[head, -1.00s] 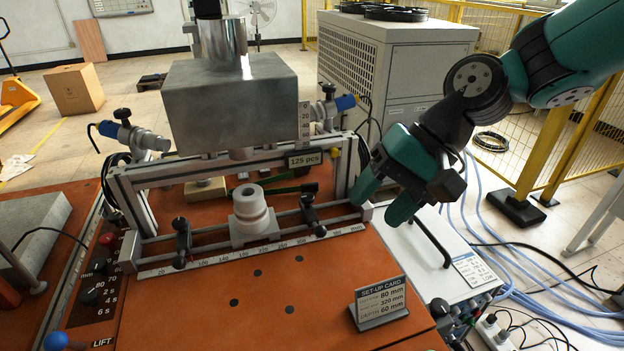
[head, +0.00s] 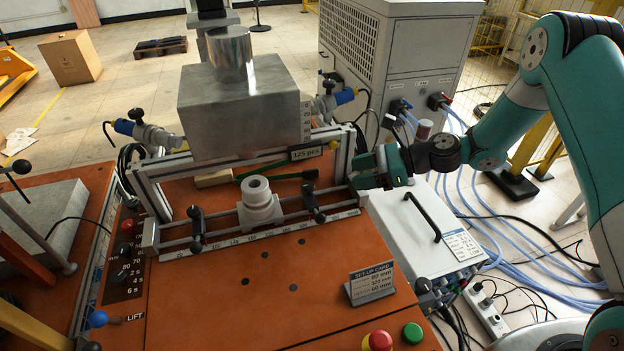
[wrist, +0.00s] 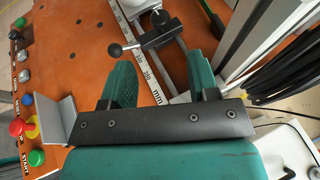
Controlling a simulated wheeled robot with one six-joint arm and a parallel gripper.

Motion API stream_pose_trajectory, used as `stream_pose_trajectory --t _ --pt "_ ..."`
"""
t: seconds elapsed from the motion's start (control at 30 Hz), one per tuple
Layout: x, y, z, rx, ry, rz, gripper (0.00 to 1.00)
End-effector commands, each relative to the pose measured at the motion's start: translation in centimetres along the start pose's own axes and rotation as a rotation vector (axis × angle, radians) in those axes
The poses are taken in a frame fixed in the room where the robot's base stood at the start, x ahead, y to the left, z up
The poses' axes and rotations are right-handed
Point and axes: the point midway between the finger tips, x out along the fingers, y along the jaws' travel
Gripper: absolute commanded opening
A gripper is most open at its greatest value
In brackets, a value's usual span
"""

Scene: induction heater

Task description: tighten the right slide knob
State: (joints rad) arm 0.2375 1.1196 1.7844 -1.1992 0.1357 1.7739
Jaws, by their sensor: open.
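The right slide (head: 314,203) is a dark clamp on the right half of the twin rails, with a dark knob on top. In the wrist view the slide (wrist: 160,36) lies beyond the fingertips, with a ball-ended lever (wrist: 115,49) sticking out to the left. My gripper (head: 362,172) is at the right end of the rail frame, lying roughly level and pointing left toward the slide. In the wrist view my gripper (wrist: 160,72) is open and empty, its teal fingers apart on either side of the rail, short of the slide. The left slide (head: 197,228) stands further left.
A pale ringed workpiece (head: 259,200) stands between the slides. A metal block (head: 240,108) hangs above and behind the rails. The frame's right post (head: 344,165) stands close to my gripper. A set-up card (head: 370,284) stands in front; the orange table around it is mostly clear.

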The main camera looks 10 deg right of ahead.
Motion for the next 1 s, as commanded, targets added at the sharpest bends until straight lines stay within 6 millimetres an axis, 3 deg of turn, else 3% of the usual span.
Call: stream_pose_trajectory --t 0.3,0.5,0.7,0.97,1.0 --pt "7.4 0.2 0.3 -0.002 0.001 0.006 0.55" --pt "10.5 0.1 0.2 -0.003 0.002 0.004 0.55" --pt "11.8 0.1 0.1 -0.001 0.001 0.002 0.55" --pt "11.9 0.1 0.0 -0.001 0.001 0.001 0.55" --pt "11.9 0.1 0.0 -0.001 0.001 0.001 0.48"
